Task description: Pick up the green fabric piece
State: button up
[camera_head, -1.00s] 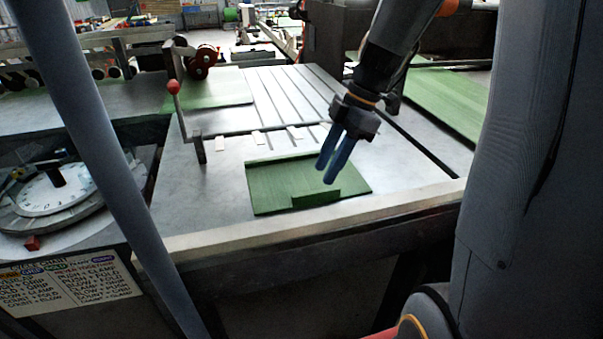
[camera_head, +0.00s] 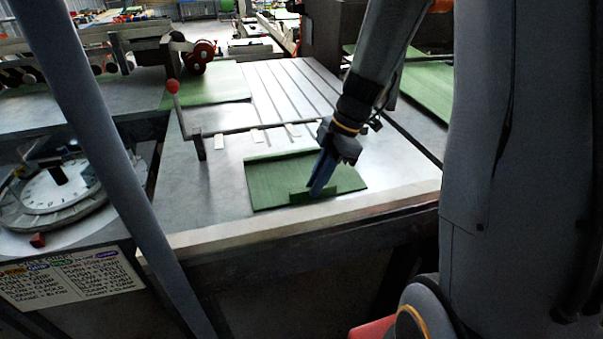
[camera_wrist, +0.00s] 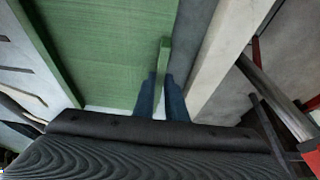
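The green fabric piece (camera_head: 275,180) lies flat on the grey metal table, close to its front edge. A short green flap stands up at its front edge, and it shows from above in the wrist view (camera_wrist: 164,58). My gripper (camera_head: 317,190) points down at this flap, with its blue fingers at the flap's right part. In the wrist view my gripper (camera_wrist: 160,82) has one finger on each side of the flap's near end. The gap between the fingers is narrow, and I cannot tell whether they press on the flap. The fingertips partly hide the flap.
A pale strip (camera_head: 300,222) runs along the table's front edge. A thin bar with a red-knobbed lever (camera_head: 173,87) crosses the table behind the fabric. Other green sheets lie at the back left (camera_head: 215,88) and right (camera_head: 428,90). A round dial (camera_head: 55,190) stands at left.

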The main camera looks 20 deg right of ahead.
grip_shut()
jog(key=shift+r, duration=0.2)
jog(key=shift+w+r+b, duration=0.1)
jog(key=shift+r+b, duration=0.25)
jog(key=shift+r, duration=0.1)
jog(key=shift+b+v, duration=0.75)
jog(key=shift+v, duration=0.4)
jog(key=d+b, duration=0.4)
jog(key=d, duration=1.3)
jog(key=shift+d+r+b, duration=0.1)
jog(key=shift+b, duration=0.3)
